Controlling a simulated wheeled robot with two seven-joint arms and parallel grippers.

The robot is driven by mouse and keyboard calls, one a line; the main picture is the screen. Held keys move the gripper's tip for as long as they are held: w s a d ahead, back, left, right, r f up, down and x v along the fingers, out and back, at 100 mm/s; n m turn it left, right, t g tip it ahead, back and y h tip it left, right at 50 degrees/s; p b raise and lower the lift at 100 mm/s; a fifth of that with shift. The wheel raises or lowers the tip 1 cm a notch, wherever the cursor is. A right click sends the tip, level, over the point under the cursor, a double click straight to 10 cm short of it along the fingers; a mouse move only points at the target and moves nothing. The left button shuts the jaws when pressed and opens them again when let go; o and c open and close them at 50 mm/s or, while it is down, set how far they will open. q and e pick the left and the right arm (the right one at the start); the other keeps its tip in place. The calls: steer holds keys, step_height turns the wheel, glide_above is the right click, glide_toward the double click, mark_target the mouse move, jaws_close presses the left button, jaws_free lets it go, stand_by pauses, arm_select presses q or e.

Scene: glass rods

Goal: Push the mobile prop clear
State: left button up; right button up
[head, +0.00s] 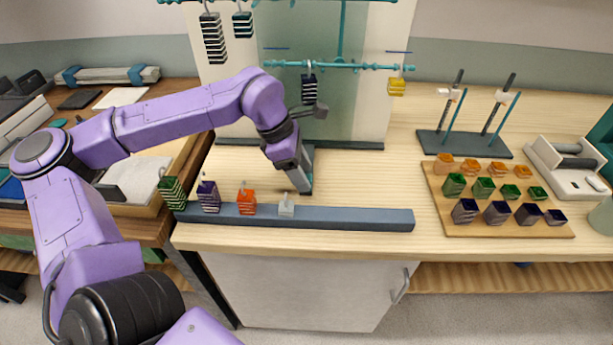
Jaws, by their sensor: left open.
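A mobile of teal bars (350,67) hangs in front of a pale panel with a green middle. A dark striped block (310,88) and a yellow block (397,88) hang from its lower bar. Two striped blocks hang at upper left, one of them a tall black-and-white stack (213,40). A grey-teal piece (309,160), possibly the prop, stands on the bench below the dark block, largely hidden by my left gripper. My left gripper (304,186) is open and points down beside this piece; I cannot tell whether they touch. My right gripper is out of view.
A long grey-blue rail (340,217) lies along the bench front, holding green, purple, orange (246,203) and white blocks. A wooden tray (455,225) of coloured blocks, a rod stand (465,146) and a white device (565,168) are at right. Bench right of the gripper is clear.

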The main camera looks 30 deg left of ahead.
arm_select(q)
steer(key=x, duration=0.2)
steer(key=shift+w+f, duration=0.1)
steer(key=shift+f, duration=0.2)
jaws_close()
steer(key=shift+w+a+r, duration=0.1)
steer(key=shift+w+r, duration=0.05)
steer(key=shift+r, duration=0.05)
steer(key=shift+w+a+r+p, duration=0.1)
steer(key=shift+w+a+p, duration=0.15)
steer(key=shift+w+p, duration=0.25)
steer(key=shift+w+a+p, duration=0.3)
steer(key=shift+w+p, duration=0.15)
steer(key=shift+w+a, duration=0.15)
steer(key=shift+w, duration=0.05)
steer(key=shift+s, duration=0.1)
jaws_free()
steer(key=shift+f, duration=0.25)
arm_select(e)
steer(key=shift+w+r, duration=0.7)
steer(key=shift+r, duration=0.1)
